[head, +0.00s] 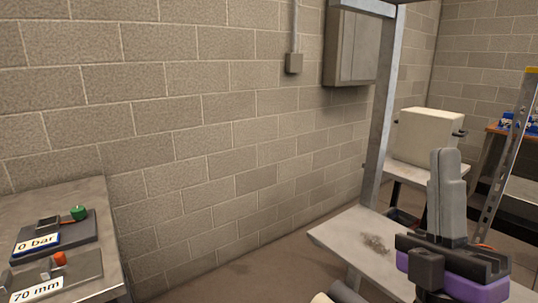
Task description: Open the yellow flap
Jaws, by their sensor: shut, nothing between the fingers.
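No yellow flap shows in the head view. My gripper (446,160) is at the lower right, with its dark body and purple band below and its grey fingers pointing up. The fingers are together, and I see nothing held between them. In the picture the gripper overlaps the right part of a light grey bench top (345,240), and I cannot tell how far above it the gripper is.
A metal table (85,192) at left carries panels labelled "0 bar" (38,243) and "70 mm" (36,286), with a green knob (78,213) and an orange knob (59,259). A metal post (380,110), white box (425,135) and ladder (512,150) stand at right. Floor shows between the tables.

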